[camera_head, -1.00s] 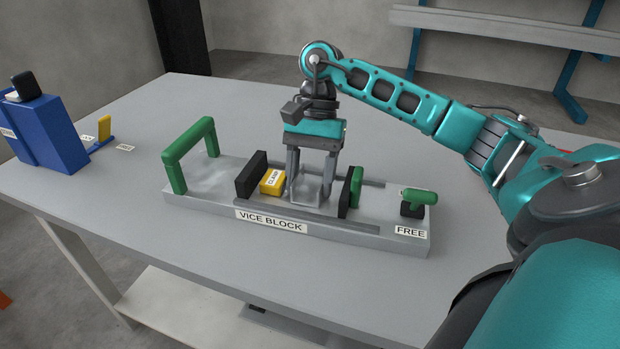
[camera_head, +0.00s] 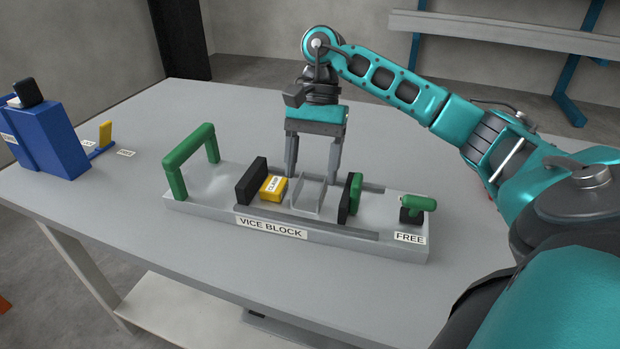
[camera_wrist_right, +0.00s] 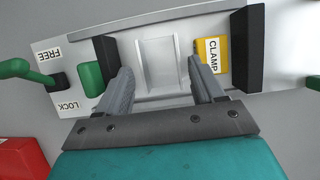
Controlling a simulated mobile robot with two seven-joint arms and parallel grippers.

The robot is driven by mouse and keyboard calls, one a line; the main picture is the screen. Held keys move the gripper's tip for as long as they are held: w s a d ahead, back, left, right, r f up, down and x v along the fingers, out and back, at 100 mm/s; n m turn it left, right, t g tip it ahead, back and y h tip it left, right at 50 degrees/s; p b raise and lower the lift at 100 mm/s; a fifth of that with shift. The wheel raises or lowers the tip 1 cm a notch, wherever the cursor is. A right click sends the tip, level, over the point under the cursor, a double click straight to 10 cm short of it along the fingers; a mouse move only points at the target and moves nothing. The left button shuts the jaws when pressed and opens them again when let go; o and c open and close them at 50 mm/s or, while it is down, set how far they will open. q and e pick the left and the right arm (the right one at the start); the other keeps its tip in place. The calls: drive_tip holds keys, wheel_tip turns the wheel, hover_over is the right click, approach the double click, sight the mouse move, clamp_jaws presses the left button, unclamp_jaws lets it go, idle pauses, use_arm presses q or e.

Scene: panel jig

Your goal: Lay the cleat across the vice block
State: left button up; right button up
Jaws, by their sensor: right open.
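The vice block (camera_head: 270,228) is a long grey base on the table, with black jaw plates. A pale grey channel-shaped piece, which looks like the cleat (camera_head: 306,197), lies between the plates, beside the yellow CLAMP block (camera_head: 273,187). In the right wrist view the cleat (camera_wrist_right: 160,68) lies across the block, between the yellow block and the jaw at the green pad. My right gripper (camera_head: 313,174) is open and empty, upright at the cleat's far side. Its fingers (camera_wrist_right: 160,82) stand apart with nothing between their tips. My left gripper is out of view.
A green handle arch (camera_head: 190,157) stands at the block's left end. A green lever (camera_head: 418,203) stands at the right end by the FREE label (camera_head: 410,237). A blue holder (camera_head: 50,137) stands at the table's left. A red object (camera_wrist_right: 22,158) shows in the wrist view.

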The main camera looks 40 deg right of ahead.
drive_tip(key=p+v, duration=0.3)
drive_tip(key=v, duration=0.5)
drive_tip(key=shift+r, duration=0.3)
drive_tip(key=shift+w, duration=0.1)
